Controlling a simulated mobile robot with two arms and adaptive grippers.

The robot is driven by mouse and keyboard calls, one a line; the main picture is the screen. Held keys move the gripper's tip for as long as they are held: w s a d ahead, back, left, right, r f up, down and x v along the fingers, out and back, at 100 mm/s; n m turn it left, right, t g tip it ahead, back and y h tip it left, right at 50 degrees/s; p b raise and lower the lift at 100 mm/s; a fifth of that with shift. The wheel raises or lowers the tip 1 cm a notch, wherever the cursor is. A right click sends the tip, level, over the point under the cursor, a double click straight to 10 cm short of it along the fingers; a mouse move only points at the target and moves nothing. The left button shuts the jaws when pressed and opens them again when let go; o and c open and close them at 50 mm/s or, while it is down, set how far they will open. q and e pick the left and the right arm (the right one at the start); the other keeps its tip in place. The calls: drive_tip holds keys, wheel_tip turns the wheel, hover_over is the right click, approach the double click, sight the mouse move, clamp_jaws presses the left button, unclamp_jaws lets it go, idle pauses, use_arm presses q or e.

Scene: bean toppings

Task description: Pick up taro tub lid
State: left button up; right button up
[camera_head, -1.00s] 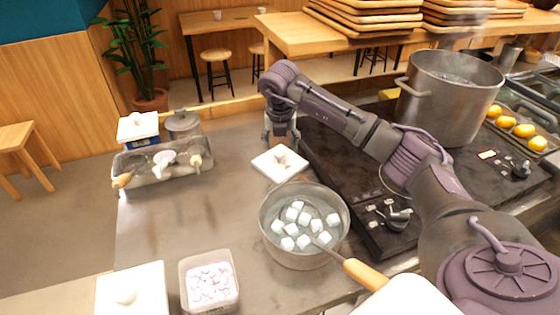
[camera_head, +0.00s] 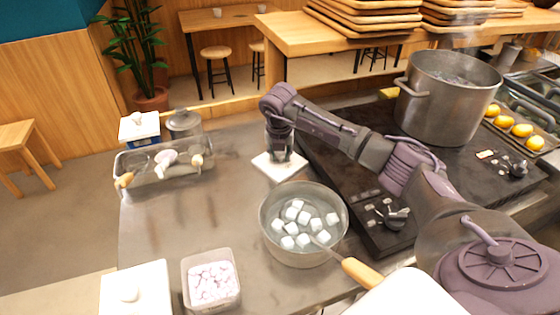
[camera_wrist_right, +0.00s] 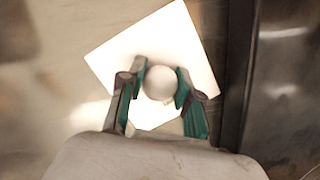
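A white square lid (camera_head: 263,167) with a round knob lies flat on the counter behind the pot of white cubes. My right gripper (camera_head: 280,152) is directly above it, pointing down, and hides part of the lid and its knob. In the right wrist view the lid (camera_wrist_right: 115,55) has its round knob (camera_wrist_right: 160,83) between the two green-padded fingers of my right gripper (camera_wrist_right: 161,82). The fingers are apart, one on each side of the knob; firm contact is not visible. An open tub (camera_head: 212,284) with pale purple pieces stands at the front. My left gripper is out of view.
The pot (camera_head: 303,225), with a wooden-handled tool, stands just in front of the lid. The black hob (camera_head: 350,195) borders it on the right. Another white lid (camera_head: 150,290) is at front left. A topping tray (camera_head: 185,177) stands at back left; the counter between is clear.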

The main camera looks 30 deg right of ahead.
drive_tip(key=shift+c, duration=1.4)
